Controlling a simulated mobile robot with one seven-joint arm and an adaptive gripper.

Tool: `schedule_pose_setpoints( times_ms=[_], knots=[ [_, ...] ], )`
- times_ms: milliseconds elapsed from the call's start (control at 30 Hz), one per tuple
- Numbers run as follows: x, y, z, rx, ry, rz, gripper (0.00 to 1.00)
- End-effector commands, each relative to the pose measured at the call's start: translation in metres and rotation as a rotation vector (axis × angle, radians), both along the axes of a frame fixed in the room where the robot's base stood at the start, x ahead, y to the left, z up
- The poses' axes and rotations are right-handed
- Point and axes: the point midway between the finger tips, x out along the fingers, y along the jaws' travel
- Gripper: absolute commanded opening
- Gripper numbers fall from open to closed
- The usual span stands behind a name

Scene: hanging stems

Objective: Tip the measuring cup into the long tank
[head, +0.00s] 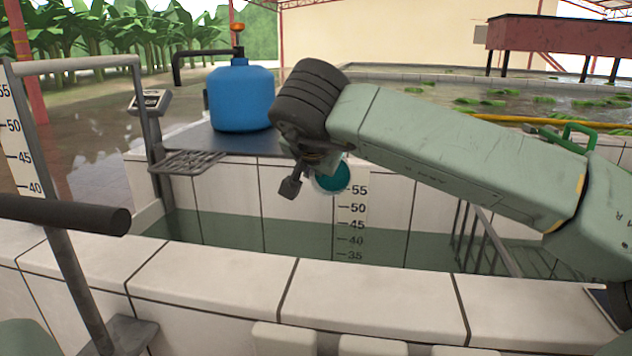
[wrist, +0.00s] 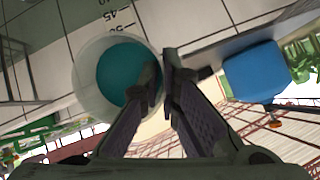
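The measuring cup (head: 331,184) is a pale, see-through round cup with teal contents, held above the long tank. It also shows large in the wrist view (wrist: 84,86), with the teal filling most of its round outline. My gripper (wrist: 161,66) is nearly closed at the cup's edge, one finger overlapping the cup and the other just outside it. In the head view its dark finger (head: 291,187) hangs left of the cup, and my arm partly covers the cup's top. The long tank (head: 370,291) has white tiled walls and greenish water below the cup.
A blue drum (head: 241,99) stands on a dark platform behind the tank. A grey rack (head: 187,162) juts over the tank at left. A depth scale (head: 351,222) marks the far wall. A post and dark rail (head: 65,213) stand at front left; a barred grille (head: 480,240) is right.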

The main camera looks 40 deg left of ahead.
Motion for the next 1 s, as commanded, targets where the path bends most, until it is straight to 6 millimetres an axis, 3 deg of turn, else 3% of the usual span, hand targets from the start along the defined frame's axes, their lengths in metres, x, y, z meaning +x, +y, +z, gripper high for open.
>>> schedule_pose_setpoints(
  times_ms=[1000],
  knots=[
    [-0.0025,-0.0014,0.0046,0.152,-0.25,0.0,0.0]
  ],
)
